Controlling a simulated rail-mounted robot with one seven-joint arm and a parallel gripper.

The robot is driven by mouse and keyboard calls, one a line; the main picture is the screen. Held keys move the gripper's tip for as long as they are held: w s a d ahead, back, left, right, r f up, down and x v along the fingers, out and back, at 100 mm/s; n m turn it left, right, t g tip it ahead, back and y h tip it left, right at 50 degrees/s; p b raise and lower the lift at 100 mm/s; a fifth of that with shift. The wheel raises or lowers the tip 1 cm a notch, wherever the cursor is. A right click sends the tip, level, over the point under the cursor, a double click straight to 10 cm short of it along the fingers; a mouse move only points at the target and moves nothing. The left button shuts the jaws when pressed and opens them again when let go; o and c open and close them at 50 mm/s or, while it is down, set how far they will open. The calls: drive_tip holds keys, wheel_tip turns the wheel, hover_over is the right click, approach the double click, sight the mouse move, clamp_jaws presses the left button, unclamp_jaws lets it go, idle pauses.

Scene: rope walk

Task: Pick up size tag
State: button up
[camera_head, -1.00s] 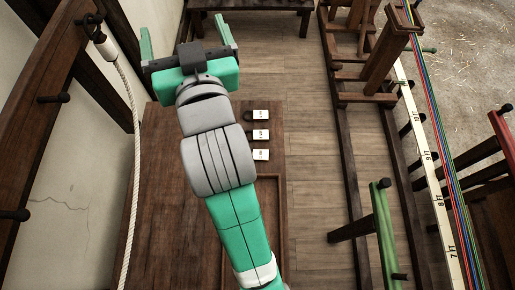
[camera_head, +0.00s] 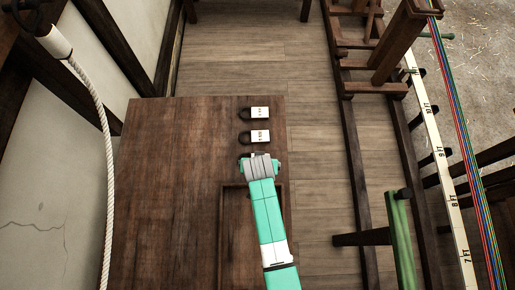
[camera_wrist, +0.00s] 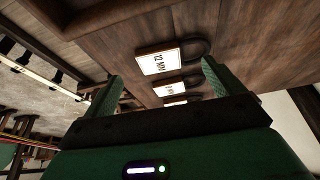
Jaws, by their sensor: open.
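Small white size tags, each with a dark rounded piece beside it, lie in a row near the right edge of the wooden table (camera_head: 170,170). In the head view I see the far tag (camera_head: 260,113) and the middle tag (camera_head: 260,136); my arm hides the third. The wrist view shows three: one reading "12 MM" (camera_wrist: 158,62), a second tag (camera_wrist: 169,89) and a third tag (camera_wrist: 175,102), the last two partly cut off by my gripper. My gripper (camera_wrist: 161,72) is open and empty, its green fingers spread on either side of the row, apart from the tags.
A shallow recessed tray (camera_head: 226,215) sits in the table's near right part, partly under my arm. A white rope (camera_head: 107,170) hangs at the left by the wall. A wooden frame with a marked ruler strip (camera_head: 438,150) and coloured strands runs along the right. The table's left side is bare.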

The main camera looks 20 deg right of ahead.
drive_tip(key=b+x, duration=0.1)
drive_tip(key=x, duration=0.4)
drive_tip(key=shift+w+d+f, duration=0.1)
drive_tip(key=shift+w+d, duration=0.05)
drive_tip(key=shift+w, duration=0.05)
drive_tip(key=c, duration=1.1)
